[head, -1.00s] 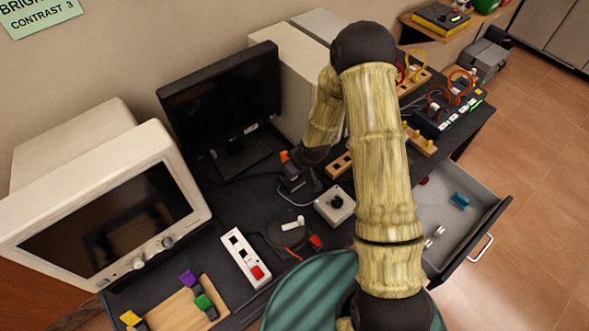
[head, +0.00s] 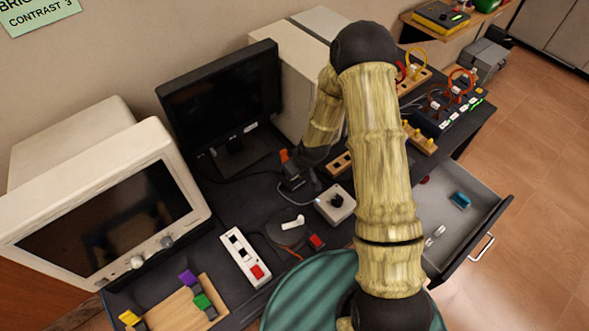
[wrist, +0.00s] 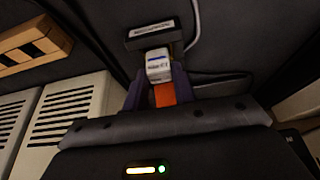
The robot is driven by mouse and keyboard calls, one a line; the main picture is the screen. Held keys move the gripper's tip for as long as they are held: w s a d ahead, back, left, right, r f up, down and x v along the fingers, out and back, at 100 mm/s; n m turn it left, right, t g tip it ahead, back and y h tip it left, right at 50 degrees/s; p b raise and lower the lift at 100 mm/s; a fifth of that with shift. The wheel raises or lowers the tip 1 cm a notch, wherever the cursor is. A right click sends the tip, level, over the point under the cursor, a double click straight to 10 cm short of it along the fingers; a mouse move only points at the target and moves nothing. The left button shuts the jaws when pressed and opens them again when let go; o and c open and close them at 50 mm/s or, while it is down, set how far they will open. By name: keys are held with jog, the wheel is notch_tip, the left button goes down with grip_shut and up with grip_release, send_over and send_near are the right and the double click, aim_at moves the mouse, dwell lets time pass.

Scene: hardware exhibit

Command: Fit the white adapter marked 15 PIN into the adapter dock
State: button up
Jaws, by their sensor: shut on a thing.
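In the wrist view, my gripper (wrist: 157,92) is shut on a small white adapter (wrist: 158,67) with a blue stripe. Its print is upside down and too small to read surely. An orange piece (wrist: 165,95) shows between the fingers behind it. A dark block with a pale label, apparently the adapter dock (wrist: 135,42), lies just beyond the adapter. The adapter's far end overlaps the dock in this view; I cannot tell whether it is seated. In the head view, my gripper (head: 297,176) is low over the desk in front of the monitor, and the adapter is hidden.
A black monitor (head: 222,95) stands behind my gripper. A white box with a black knob (head: 335,203) and a white switch strip (head: 245,257) are nearer. An open drawer (head: 475,222) is at right. A grey cable (wrist: 194,25) runs beside the dock.

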jog(key=shift+f+b, duration=0.35)
jog(key=shift+f, duration=0.05)
dwell(0.6)
jog(key=o, duration=1.7)
jog(key=p+v, duration=0.4)
jog(key=v, duration=0.3)
jog(key=shift+r+p, duration=0.3)
dwell(0.3)
